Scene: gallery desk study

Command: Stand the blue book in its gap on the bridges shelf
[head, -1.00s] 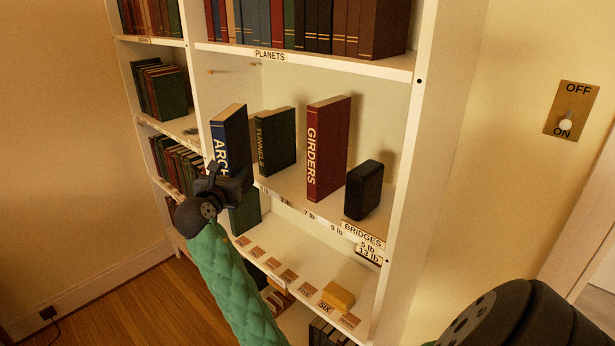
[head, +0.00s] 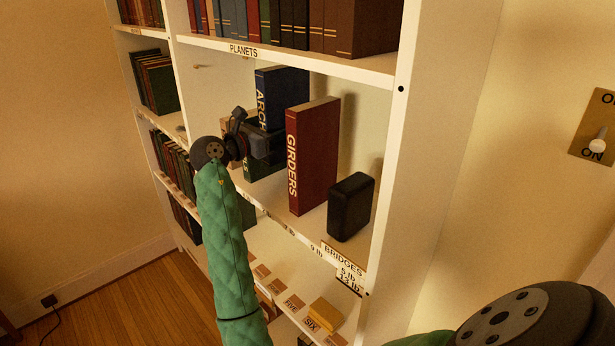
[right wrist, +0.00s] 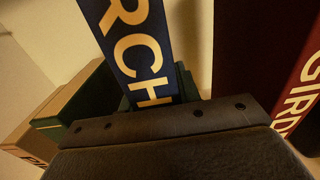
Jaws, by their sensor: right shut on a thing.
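The blue book (head: 285,88), lettered ARCH in the visible part, is held roughly upright above the bridges shelf. My right gripper (head: 262,145), on the green-sleeved arm, is shut on it. The right wrist view shows its spine (right wrist: 140,50) just beyond the dark gripper bar. The red GIRDERS book (head: 313,155) stands close to its right. A dark green book (head: 264,168) shows below the gripper, mostly hidden. The blue book's lower end is hidden, so I cannot tell whether it touches the shelf. The BRIDGES label (head: 342,260) is on the shelf edge. My left gripper is not in view.
A black block (head: 350,206) stands right of GIRDERS, near the white upright (head: 395,150). The shelf above (head: 300,57), labelled PLANETS, is full of books and close over the blue book. A lower shelf holds a yellow block (head: 325,315).

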